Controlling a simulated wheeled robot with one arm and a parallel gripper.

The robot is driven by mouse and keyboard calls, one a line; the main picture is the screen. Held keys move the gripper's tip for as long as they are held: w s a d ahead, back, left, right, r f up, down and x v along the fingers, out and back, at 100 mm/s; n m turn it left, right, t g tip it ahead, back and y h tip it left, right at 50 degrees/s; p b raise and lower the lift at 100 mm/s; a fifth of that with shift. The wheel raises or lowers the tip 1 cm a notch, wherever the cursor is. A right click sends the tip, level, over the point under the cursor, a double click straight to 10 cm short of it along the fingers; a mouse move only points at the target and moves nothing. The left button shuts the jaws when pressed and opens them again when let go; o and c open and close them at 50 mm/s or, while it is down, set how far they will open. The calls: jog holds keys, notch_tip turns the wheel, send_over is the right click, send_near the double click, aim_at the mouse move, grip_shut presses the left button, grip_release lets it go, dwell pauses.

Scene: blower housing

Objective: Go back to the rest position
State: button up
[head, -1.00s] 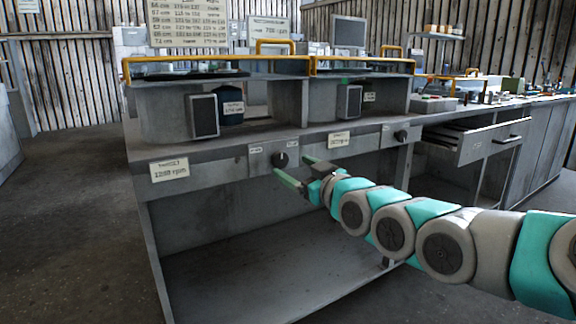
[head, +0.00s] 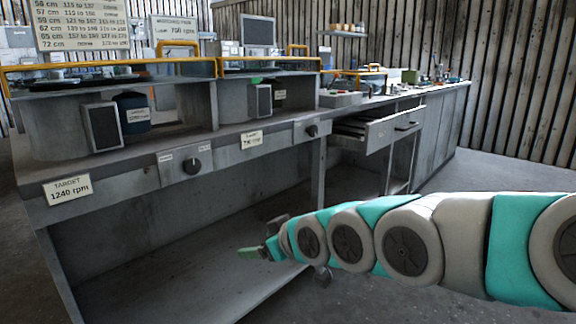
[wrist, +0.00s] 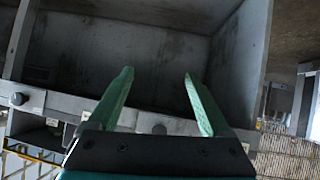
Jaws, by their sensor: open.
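My gripper (wrist: 158,100) is open and empty in the wrist view, its two green fingers apart with the bench's open lower bay behind them. In the head view my gripper (head: 256,253) is small and partly hidden by my own arm. It hangs in front of the bench, lower than the round black knob (head: 192,165) on the bench's front panel and apart from it. The target card (head: 67,189) on the bench front reads 1240 rpm.
The grey workbench (head: 150,205) with yellow rails fills the left and middle. A second knob (head: 312,130) sits farther right. A drawer (head: 378,133) stands pulled out beyond it. Open floor (head: 497,178) lies to the right of the bench.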

jog(key=s+d+f+m+g+h+p, duration=0.1)
jog(key=s+d+f+m+g+h, duration=0.15)
jog(key=s+d+f, duration=0.4)
jog(key=s+d+f+m+g+h, duration=0.2)
jog(key=s+d+f+g+h, duration=0.15)
jog(key=s+d, duration=0.5)
jog(key=s+d+f+m+g, duration=0.1)
jog(key=s+d+m+g, duration=0.1)
jog(key=s, duration=0.6)
jog(key=s+d+f+m+g+h, duration=0.1)
jog(key=s+d+f+m+g, duration=0.1)
jog(key=s+d, duration=0.3)
jog(key=s+m, duration=0.1)
jog(key=s, duration=0.3)
jog(key=shift+d+p, duration=0.2)
jog(key=shift+p, duration=0.15)
